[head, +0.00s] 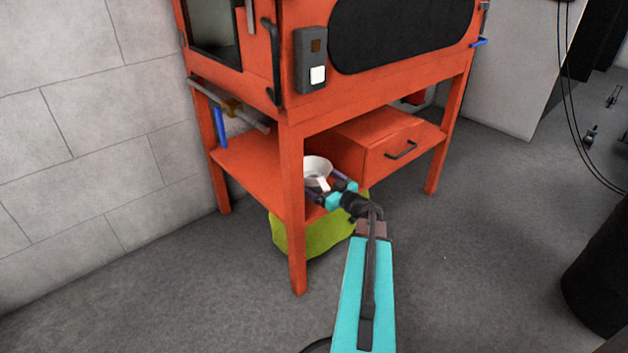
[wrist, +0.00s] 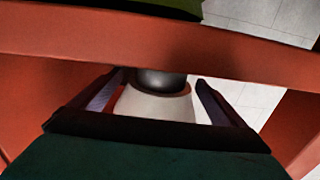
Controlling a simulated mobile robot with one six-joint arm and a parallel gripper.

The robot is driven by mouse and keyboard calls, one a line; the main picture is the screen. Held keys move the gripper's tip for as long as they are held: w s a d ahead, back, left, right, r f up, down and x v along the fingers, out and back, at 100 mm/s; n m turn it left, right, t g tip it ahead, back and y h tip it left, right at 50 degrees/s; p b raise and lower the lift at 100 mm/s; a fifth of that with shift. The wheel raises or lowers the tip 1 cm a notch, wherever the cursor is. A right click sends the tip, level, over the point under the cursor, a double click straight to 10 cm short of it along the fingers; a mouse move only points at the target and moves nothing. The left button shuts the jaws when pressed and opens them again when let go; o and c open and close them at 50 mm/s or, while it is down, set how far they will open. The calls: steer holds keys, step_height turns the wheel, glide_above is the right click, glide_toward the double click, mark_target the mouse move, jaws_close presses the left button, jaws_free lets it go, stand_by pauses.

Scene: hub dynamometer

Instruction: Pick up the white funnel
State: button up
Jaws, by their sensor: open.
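The white funnel (head: 317,167) is at the lower shelf of the orange stand, just behind the stand's front leg in the head view. My gripper (head: 325,184) is open and reaches in over the shelf's edge, right at the funnel. In the wrist view, the pale body of the funnel (wrist: 150,104) shows between the two open fingers of my gripper (wrist: 159,77), with a gap visible on the right side. A dark grey rounded part shows at the funnel's far end. Whether the fingers touch the funnel cannot be told.
The orange stand's front leg (head: 294,220) rises just left of my gripper. An orange drawer box (head: 350,141) sits on the shelf behind the funnel. A yellow-green object (head: 300,236) is under the shelf.

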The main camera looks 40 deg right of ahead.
stand_by(0.4)
steer(key=c, duration=1.1)
steer(key=shift+c, duration=0.2)
steer(key=shift+r, duration=0.15)
steer(key=shift+r+p, duration=0.9)
steer(key=shift+r, duration=0.15)
steer(key=shift+r+p, duration=0.6)
steer(key=shift+r, duration=0.25)
steer(key=s+r+p, duration=0.1)
steer(key=s+p, duration=0.4)
steer(key=s, duration=1.1)
steer(key=shift+a, duration=0.2)
